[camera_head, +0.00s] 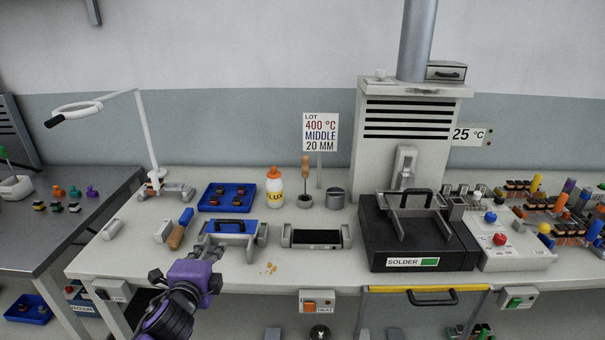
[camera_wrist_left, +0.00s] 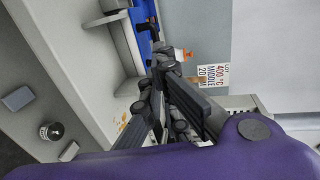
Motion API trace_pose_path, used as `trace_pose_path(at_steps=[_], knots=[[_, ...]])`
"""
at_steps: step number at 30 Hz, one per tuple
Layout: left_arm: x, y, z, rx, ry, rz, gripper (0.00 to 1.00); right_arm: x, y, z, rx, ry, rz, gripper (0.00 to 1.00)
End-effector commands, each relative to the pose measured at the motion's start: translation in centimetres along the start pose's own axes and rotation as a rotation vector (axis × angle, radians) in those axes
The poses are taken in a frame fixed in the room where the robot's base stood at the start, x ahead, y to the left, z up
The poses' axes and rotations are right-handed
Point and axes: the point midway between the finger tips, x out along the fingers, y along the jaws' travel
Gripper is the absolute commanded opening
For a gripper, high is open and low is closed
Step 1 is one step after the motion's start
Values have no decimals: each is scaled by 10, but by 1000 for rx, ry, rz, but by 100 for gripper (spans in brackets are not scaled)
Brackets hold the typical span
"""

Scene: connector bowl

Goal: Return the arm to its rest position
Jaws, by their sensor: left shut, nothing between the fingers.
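My left arm comes in from the bottom left in the head view, with a purple wrist. My left gripper (camera_head: 208,246) is over the front of the white workbench (camera_head: 330,270), just in front of a blue-topped holder with a black handle (camera_head: 230,227). In the left wrist view the dark fingers of the left gripper (camera_wrist_left: 160,68) are shut with nothing held. The picture does not clearly show whether the fingertips touch the holder. My right gripper is not in view.
A black solder unit (camera_head: 418,245) stands right of centre. Orange crumbs lie on the bench. A grey side table (camera_head: 60,225) is at left.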

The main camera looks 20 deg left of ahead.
Motion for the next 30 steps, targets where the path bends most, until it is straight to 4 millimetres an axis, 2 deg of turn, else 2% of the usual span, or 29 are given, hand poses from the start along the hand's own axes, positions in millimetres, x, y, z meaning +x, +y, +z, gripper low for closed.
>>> trace_pose_path(at_steps=[5,6,8,11,12,14,17,18,21,24,27,30], knots=[[0,0,-6,-134,25,-1,0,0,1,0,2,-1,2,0],[-2,5,-18,-224,52,10,0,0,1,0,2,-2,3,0],[-16,34,-34,-388,82,69,0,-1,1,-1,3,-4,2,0],[-51,89,-50,-612,90,179,0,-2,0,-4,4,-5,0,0],[-67,111,-56,-697,83,224,0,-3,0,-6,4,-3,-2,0],[-95,144,-65,-821,66,292,0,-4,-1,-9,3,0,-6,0],[-148,196,-78,-1018,12,402,0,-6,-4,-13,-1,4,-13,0],[-171,216,-82,-1092,-16,443,0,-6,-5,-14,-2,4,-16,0],[-229,257,-93,-1248,-98,531,0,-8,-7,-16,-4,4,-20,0],[-280,286,-99,-1337,-177,594,0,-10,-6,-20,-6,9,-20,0],[-318,306,-100,-1373,-240,634,0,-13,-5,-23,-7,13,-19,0],[-339,317,-96,-1382,-280,653,0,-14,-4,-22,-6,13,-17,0]])
